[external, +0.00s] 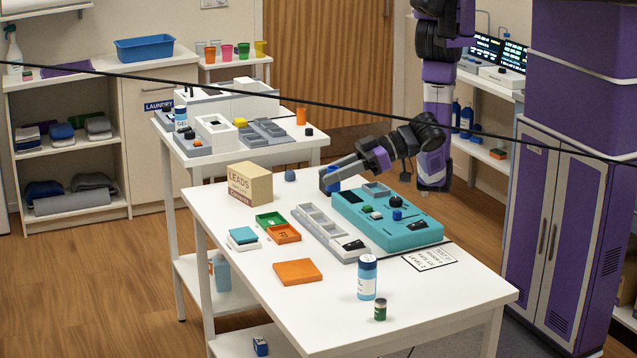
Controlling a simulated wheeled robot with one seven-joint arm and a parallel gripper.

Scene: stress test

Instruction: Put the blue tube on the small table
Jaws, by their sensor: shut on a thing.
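My gripper (328,178) is at the end of the arm, reaching left over the far part of the front white table (330,308), behind the teal device. It is shut on a small blue piece (332,187), which looks like the blue tube. The fingers hide much of it, and I cannot tell whether it touches anything below. A small white table (234,72) stands at the back by the wall, with several coloured cups on it.
The teal device (372,232), a grey tray (322,238), the LEADS box (250,186) and a blue-capped bottle (367,279) stand on the front table. A second white table (230,155) with grey equipment is behind it. A dark cable crosses the view.

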